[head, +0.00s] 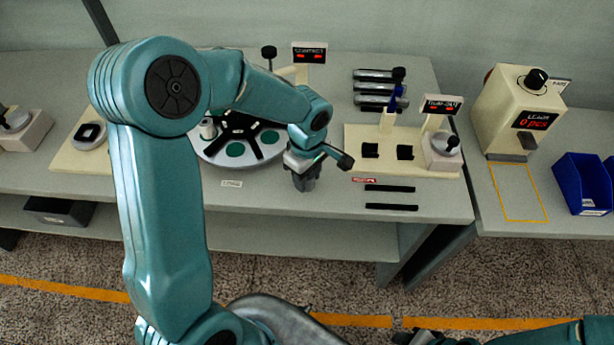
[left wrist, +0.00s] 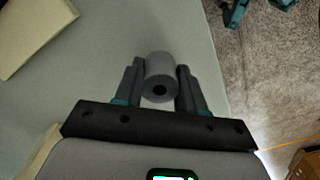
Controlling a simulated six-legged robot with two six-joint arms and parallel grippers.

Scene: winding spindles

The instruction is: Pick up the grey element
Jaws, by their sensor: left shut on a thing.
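The grey element (left wrist: 160,72) is a short grey cylinder with a dark hole in its end. In the left wrist view it sits between the two dark fingers of my left gripper (left wrist: 158,88), which is shut on it. In the head view my left gripper (head: 305,182) points down near the front edge of the bench, right of the round disc. The element cannot be made out there.
A round disc (head: 213,154) with green spots stands left of the gripper. A cream board (head: 375,166) with a lever box (head: 440,150) is to the right. Black strips (head: 390,188) lie at the front edge. A cream counter (head: 515,105) and blue bin (head: 582,185) stand further right.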

